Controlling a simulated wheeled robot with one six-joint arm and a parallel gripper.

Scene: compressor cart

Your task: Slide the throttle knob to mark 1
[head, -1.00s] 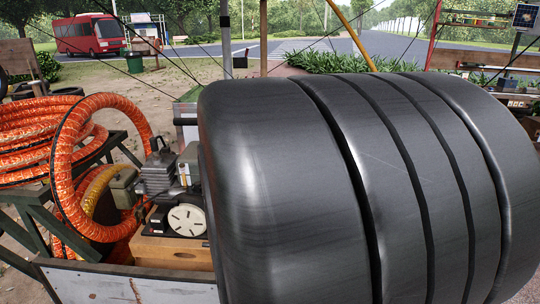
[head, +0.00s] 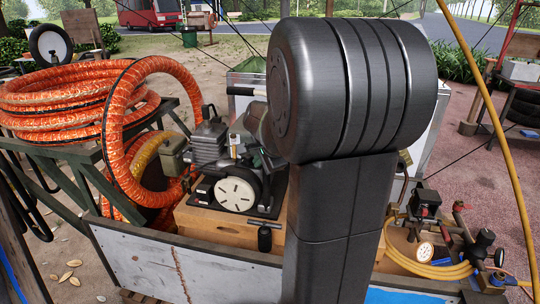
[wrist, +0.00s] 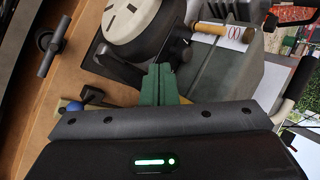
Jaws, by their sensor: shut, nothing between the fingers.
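My gripper (wrist: 160,80) shows in the wrist view as two green fingers shut together with nothing between them. They are over the engine, just beside the round off-white slotted cover (wrist: 135,15). I cannot tell for sure which part is the throttle knob, and no mark 1 can be read. A small black knob (wrist: 92,93) and a blue ball (wrist: 75,107) sit left of the fingers, apart from them. A black T-shaped handle (wrist: 50,47) is farther left; it also shows in the head view (head: 264,237).
The engine's off-white cover (head: 237,193) stands on a wooden box (head: 200,222) in the cart (head: 150,264). A wooden pull handle (wrist: 208,28) is near the fingers. Orange hose (head: 60,95) is coiled at left. Valves and a gauge (head: 425,251) are at right.

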